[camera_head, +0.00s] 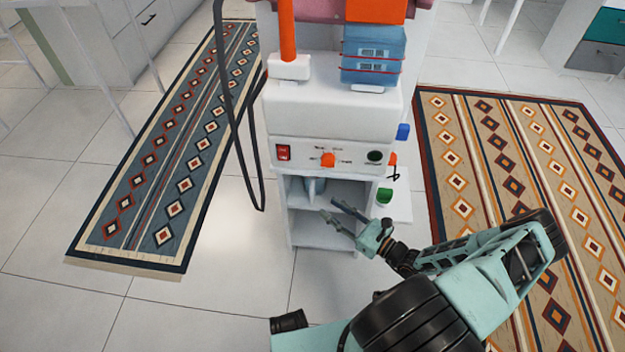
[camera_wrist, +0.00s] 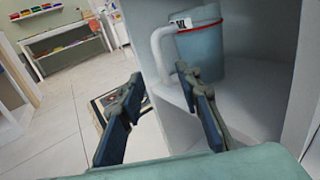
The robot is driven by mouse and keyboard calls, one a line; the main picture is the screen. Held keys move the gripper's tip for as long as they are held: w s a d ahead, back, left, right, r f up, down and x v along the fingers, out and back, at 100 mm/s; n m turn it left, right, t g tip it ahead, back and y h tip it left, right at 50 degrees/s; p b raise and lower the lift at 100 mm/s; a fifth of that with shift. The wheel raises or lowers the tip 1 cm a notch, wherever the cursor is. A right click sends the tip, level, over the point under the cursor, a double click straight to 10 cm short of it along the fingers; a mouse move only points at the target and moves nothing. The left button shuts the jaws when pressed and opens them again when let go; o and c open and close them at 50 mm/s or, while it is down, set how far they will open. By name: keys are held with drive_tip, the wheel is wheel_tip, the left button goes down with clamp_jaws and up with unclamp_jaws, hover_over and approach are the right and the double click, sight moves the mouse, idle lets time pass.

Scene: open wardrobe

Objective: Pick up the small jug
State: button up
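The small jug (camera_wrist: 200,52) is pale blue-grey with a red band, a light handle on its left side and a small printed label. It stands on a shelf inside the white cabinet. In the head view only a bit of a pale blue shape, seemingly the jug (camera_head: 315,187), shows in the upper compartment. My gripper (camera_head: 331,209) is open and empty in front of the cabinet opening. In the wrist view my gripper's fingers (camera_wrist: 160,84) are spread below and left of the jug, with the right finger nearer it. No contact shows.
The white cabinet (camera_head: 335,120) has a control panel, and its compartment walls stand close around the jug. A dark looped cable (camera_head: 236,130) hangs at its left. Patterned rugs lie left (camera_head: 165,150) and right (camera_head: 530,150), with bare tiled floor in front.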

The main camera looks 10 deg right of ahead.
sight(312, 195)
drive_tip(key=b+x, duration=0.2)
drive_tip(key=x, duration=0.7)
drive_tip(key=shift+f, duration=0.1)
clamp_jaws()
